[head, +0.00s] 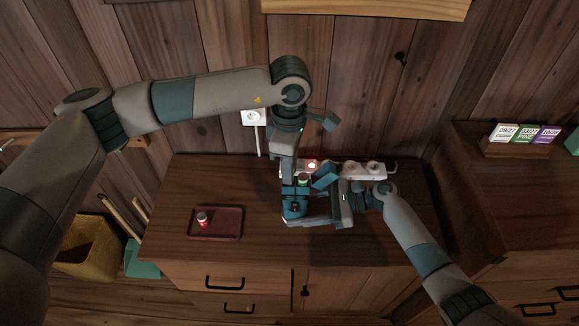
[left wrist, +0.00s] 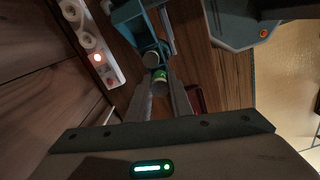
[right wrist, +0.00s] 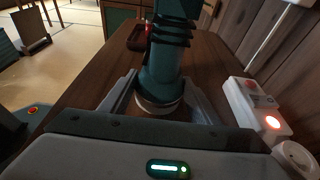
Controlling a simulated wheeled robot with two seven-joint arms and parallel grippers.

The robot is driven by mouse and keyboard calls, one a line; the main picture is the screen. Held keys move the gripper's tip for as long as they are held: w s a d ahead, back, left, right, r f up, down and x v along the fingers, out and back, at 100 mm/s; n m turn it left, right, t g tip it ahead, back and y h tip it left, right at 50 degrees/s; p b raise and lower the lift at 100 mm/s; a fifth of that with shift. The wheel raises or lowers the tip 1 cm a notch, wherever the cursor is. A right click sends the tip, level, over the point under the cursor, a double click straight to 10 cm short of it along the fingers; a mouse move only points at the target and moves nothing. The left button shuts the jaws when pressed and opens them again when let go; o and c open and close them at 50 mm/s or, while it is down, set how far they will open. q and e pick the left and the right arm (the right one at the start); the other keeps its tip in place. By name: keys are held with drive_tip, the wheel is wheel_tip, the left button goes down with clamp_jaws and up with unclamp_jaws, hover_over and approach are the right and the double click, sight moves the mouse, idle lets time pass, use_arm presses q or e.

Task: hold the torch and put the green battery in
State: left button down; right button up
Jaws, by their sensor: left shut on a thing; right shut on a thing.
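The teal torch (right wrist: 166,72), with dark ribs and a pale ring low down, stands roughly upright in the right wrist view. My right gripper (right wrist: 158,102) is shut around it from the right. In the head view the torch (head: 294,208) is partly covered by my grippers. The green battery (left wrist: 160,76) is between the fingertips of my left gripper (left wrist: 161,88), which is shut on it and points down. In the head view the battery (head: 303,181) shows just above the torch. Whether it touches or enters the torch is hidden.
A dark red tray (head: 228,228) holds a small red-and-white battery (head: 202,219) on the left of the wooden cabinet top. A white strip (head: 353,170) with a glowing red light lies behind my grippers by the wall. The cabinet top between tray and grippers is clear.

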use_arm(q)
drive_tip(key=shift+f, duration=0.85)
drive_tip(key=c, duration=1.5)
unclamp_jaws()
drive_tip(key=shift+r, duration=0.1)
wheel_tip(320, 180, up, 12)
drive_tip(key=shift+f, duration=0.1)
use_arm(e)
drive_tip(key=o, duration=0.9)
